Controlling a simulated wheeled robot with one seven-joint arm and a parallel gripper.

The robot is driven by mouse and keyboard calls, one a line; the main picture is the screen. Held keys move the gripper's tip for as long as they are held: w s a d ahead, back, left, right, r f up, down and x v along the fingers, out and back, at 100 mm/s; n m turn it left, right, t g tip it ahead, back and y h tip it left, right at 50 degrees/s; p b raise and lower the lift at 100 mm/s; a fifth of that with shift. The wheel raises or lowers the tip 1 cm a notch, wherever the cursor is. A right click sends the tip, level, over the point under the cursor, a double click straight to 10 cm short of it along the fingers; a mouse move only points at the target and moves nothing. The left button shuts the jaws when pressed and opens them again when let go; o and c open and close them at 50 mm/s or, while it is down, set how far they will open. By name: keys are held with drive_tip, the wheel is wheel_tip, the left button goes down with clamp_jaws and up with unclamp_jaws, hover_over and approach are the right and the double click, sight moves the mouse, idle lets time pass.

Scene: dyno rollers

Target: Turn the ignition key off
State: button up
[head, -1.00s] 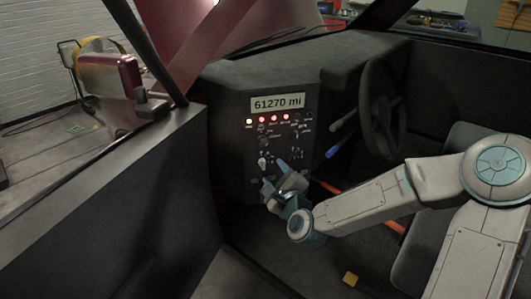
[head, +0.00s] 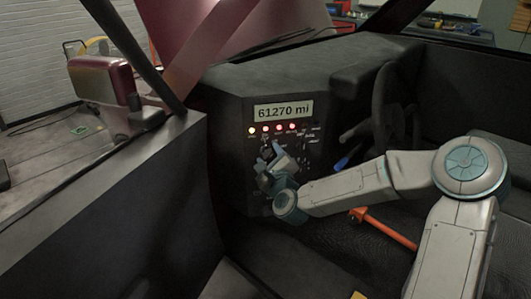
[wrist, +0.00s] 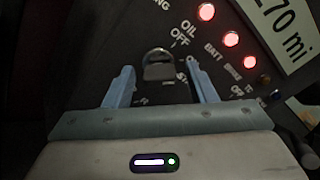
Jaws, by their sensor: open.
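The ignition key (wrist: 159,72) shows in the wrist view as a grey metal bow with a slot through it, standing out from the dark dash panel. The word OFF is printed just above and to its right, and a partly hidden label starting ST is at its lower right. My gripper (wrist: 160,84) is open, with one blue finger on each side of the key and a visible gap on both sides. In the head view my gripper (head: 270,160) is in front of the panel (head: 232,160) and hides the key.
A row of lit warning lights (head: 279,128) glows above my gripper, under the odometer display (head: 283,111) reading 61270 mi. The steering wheel (head: 384,105) and a blue-tipped stalk (head: 342,163) are to the right. An orange-red lever (head: 385,228) is below my arm.

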drive_tip(key=shift+w, duration=0.25)
drive_tip(key=shift+a, duration=0.1)
drive_tip(key=c, duration=0.9)
drive_tip(key=shift+n, duration=0.3)
drive_tip(key=n+b, duration=0.2)
drive_tip(key=n, duration=0.2)
drive_tip(key=shift+r, duration=0.15)
drive_tip(key=shift+r+n+b, duration=0.2)
drive_tip(key=shift+n+b, duration=1)
drive_tip(key=shift+n, duration=0.9)
drive_tip(key=shift+r, duration=0.1)
